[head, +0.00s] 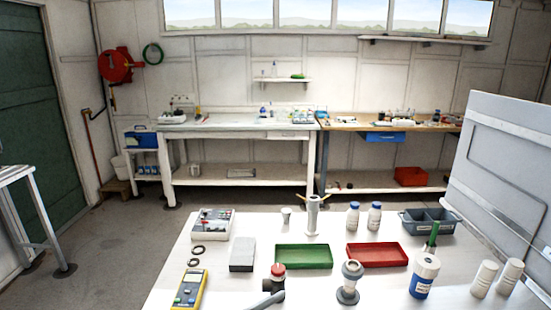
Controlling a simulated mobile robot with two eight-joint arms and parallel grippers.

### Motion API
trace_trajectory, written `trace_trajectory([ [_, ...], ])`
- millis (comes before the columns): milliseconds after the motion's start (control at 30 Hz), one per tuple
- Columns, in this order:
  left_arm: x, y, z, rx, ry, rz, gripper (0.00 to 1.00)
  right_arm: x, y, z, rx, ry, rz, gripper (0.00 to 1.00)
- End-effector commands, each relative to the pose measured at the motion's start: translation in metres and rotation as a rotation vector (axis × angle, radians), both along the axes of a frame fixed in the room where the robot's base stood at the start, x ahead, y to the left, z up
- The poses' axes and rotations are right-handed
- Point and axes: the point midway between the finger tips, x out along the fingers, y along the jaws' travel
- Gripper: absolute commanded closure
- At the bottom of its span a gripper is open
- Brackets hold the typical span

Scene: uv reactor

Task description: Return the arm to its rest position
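Neither of my grippers shows in the head view, and I see no arm that I can make out as mine. The white worktable (215,290) lies before me. On it stand a green tray (303,257), a red tray (377,255), a red-topped dark fitting (278,279), a grey metal fitting (348,283) and a blue-and-white bottle (424,275) with a green piece at its top. A dark grey piece (266,300) at the bottom edge is partly cut off.
A yellow meter (190,288), a grey box (242,254) and a control box (213,223) stand at left. Two white cylinders (484,279) and a large grey panel (500,170) are at right.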

Motion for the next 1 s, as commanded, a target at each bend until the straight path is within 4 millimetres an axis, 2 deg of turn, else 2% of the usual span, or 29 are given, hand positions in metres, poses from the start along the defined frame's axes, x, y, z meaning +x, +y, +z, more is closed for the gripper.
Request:
trace_trajectory([
  [33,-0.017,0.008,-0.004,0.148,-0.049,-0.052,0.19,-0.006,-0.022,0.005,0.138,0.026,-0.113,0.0],
  [167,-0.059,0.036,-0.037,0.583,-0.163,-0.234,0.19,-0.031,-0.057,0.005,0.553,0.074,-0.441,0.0],
  [200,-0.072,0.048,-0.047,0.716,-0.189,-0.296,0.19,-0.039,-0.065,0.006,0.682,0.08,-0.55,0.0],
  [333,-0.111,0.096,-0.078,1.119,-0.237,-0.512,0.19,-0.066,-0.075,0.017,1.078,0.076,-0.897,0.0],
  [500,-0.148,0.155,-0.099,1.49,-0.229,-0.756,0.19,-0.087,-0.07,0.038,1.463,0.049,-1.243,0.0],
  [600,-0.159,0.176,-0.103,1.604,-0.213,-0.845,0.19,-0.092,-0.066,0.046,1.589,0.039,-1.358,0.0],
  [700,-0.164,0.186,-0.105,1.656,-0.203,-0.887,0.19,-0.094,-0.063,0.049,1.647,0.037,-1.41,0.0],
  [1000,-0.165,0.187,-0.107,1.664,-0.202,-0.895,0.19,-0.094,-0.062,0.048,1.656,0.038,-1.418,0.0],
])
